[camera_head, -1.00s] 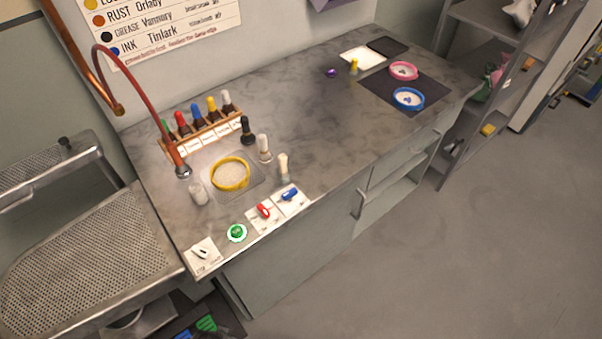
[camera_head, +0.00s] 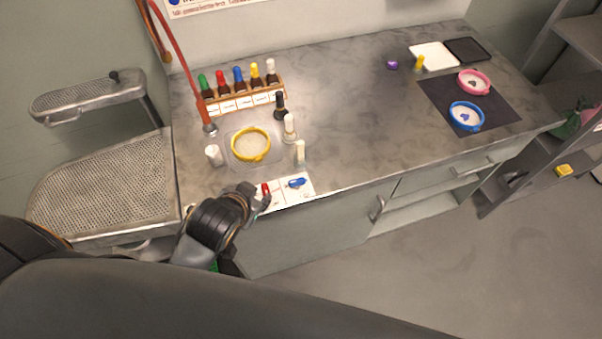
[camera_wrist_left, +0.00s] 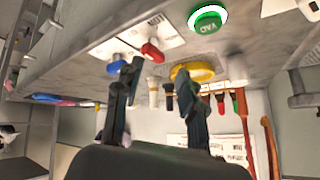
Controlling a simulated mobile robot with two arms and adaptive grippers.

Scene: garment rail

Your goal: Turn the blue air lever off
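The blue air lever (camera_head: 296,183) lies on a white plate at the bench's front edge, just right of the red lever (camera_head: 266,190). In the left wrist view, the blue lever (camera_wrist_left: 116,67) shows beside the left-hand finger, and the red lever (camera_wrist_left: 152,52) shows between the fingers. My left gripper (camera_head: 256,196) is over the front edge, close to the red lever and left of the blue one. Its two fingers stand apart in the wrist view (camera_wrist_left: 162,78) with nothing held. Contact with either lever cannot be told. My right gripper is not in view.
A green button (camera_wrist_left: 208,19) is near the levers, hidden by my arm in the head view. Behind stand a yellow-rimmed dish (camera_head: 250,144), white bottles (camera_head: 300,152) and a bottle rack (camera_head: 243,102). The bench's middle (camera_head: 350,115) is clear.

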